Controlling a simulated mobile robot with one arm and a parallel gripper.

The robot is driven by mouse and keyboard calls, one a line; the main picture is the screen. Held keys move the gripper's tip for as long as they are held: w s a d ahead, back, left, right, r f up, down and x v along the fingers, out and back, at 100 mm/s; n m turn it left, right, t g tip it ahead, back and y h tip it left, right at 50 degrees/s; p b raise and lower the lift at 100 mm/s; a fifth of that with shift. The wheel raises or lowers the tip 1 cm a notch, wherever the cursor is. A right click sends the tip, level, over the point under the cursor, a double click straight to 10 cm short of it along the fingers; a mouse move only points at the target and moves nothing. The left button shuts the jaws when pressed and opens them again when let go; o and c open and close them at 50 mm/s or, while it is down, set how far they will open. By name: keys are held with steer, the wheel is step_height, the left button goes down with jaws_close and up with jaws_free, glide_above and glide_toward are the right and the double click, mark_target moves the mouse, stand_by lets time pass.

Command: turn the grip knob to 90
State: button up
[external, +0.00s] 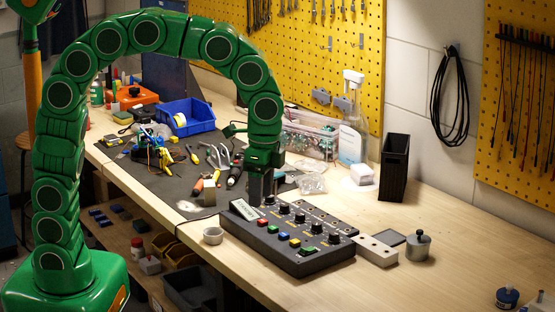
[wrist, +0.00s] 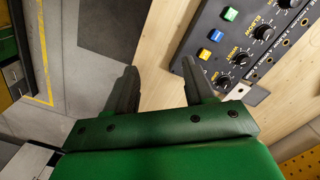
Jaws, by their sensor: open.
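The black control box (external: 292,262) lies on the bench with a row of black knobs and a row of coloured buttons. In the wrist view the box (wrist: 188,62) is at the upper right, with its knobs slanting down toward its near end. The end knob (wrist: 222,83) is close to the right finger; I cannot clearly read a grip label or its pointer. My gripper (external: 262,197) points down over the back left end of the box, partly hiding it. In the wrist view my gripper (wrist: 160,82) is open, with nothing between its fingers.
Hand tools lie on the dark mat (external: 172,181) behind.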

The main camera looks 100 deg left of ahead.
steer(key=m, duration=0.1)
glide_above(334, 233)
steer(key=shift+t, duration=0.3)
step_height(334, 233, down, 6)
steer(key=shift+f, duration=4)
jaws_close()
